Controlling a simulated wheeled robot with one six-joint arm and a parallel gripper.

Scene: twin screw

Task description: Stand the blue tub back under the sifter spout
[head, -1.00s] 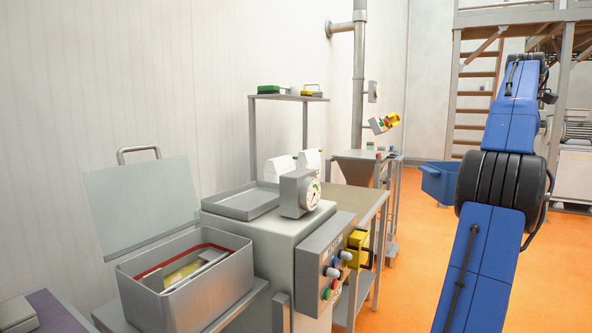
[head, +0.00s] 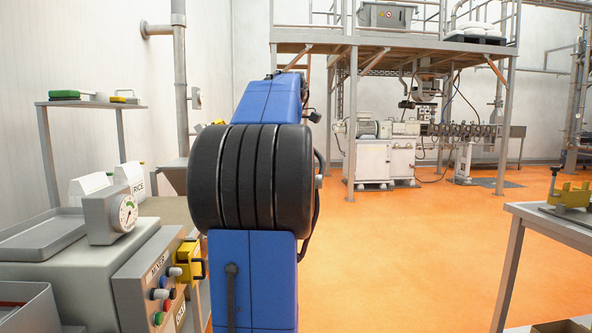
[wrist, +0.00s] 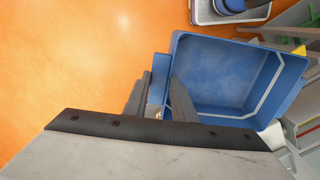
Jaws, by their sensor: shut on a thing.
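The blue tub (wrist: 215,75) fills the middle and right of the wrist view, its open top facing the camera, and it looks empty. My gripper (wrist: 159,98) is shut on the tub's left wall, with one finger outside the rim and one inside. The orange floor shows below and left of the tub. In the head view my arm stands in front and hides the gripper and tub. I cannot make out the sifter spout in either current view.
In the head view, a mixer panel (head: 158,285) and gauge (head: 118,216) stand at left by the wall. A table (head: 540,225) with a yellow fixture (head: 570,196) is at right. Open orange floor (head: 400,240) lies between, before a platform (head: 400,38).

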